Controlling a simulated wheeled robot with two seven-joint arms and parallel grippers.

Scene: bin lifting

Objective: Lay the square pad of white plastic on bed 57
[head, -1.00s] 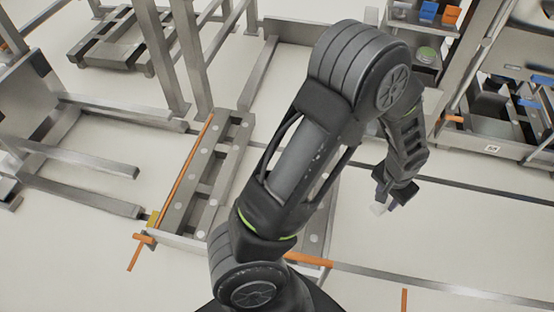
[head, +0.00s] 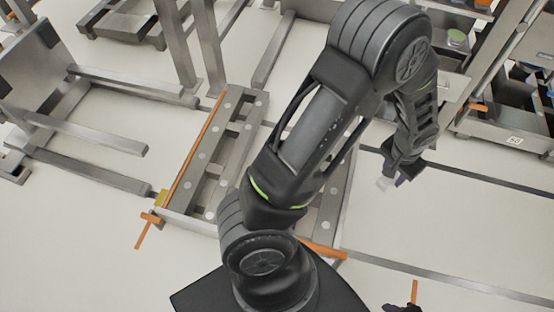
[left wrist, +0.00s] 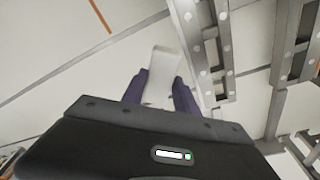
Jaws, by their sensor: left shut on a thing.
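The white plastic pad (left wrist: 163,72) is pale and flat in the left wrist view, between the two dark purple fingers of my left gripper (left wrist: 160,90), which is shut on it. In the head view the left gripper (head: 393,175) hangs at the right end of the bent arm, over pale floor, with a small white bit of the pad (head: 384,183) showing at its tip. A grey metal frame (head: 222,160) with round pale spots and an orange rod stands left of the arm, apart from the gripper. I cannot read the number 57 on any bed.
Another metal frame (head: 110,140) with long bars stands at the left. A machine base with a white label (head: 514,140) stands at the right. A dark rail (head: 480,178) crosses the floor. Pale floor (head: 430,230) is open below the left gripper. A dark piece shows at the bottom edge, unclear.

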